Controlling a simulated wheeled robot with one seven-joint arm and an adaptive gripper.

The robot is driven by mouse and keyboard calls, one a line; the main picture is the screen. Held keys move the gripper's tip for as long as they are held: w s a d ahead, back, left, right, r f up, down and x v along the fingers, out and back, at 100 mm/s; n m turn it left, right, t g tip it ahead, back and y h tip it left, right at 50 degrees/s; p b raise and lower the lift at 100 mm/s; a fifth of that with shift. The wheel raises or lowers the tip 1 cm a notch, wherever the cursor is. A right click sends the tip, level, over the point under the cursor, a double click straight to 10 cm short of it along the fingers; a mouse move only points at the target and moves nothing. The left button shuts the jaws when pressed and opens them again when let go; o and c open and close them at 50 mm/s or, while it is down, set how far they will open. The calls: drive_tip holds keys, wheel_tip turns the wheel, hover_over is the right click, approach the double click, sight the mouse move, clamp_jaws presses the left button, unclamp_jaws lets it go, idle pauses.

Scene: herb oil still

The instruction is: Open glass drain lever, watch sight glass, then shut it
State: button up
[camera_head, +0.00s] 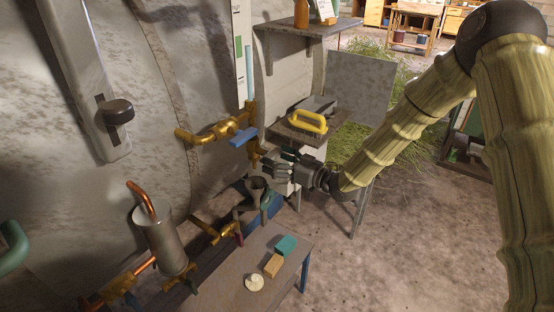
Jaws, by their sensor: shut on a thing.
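The sight glass (249,74) is a pale blue upright tube by the wall, with a brass fitting at its foot. A brass valve (213,132) with a blue lever (243,137) runs left from that fitting. A brass drain piece (254,157) hangs below it. My gripper (275,166) reaches in from the right beside this drain piece, above the grey funnel. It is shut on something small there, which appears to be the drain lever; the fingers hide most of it. The lever's angle and any liquid level cannot be made out.
A grey funnel (257,187) stands below my gripper. A yellow brush (308,122) lies on a small stand behind it. A low table (228,278) holds a teal block (286,245), a tan block (272,265) and a cream round piece (254,283). Open floor (410,255) lies at right.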

drive_tip(key=o, duration=1)
drive_tip(key=shift+r, duration=0.2)
drive_tip(key=shift+o, duration=0.2)
drive_tip(key=shift+d+f, duration=0.1)
drive_tip(key=v, duration=1.1)
drive_tip(key=shift+s+d, duration=0.2)
drive_tip(key=shift+d, duration=0.15)
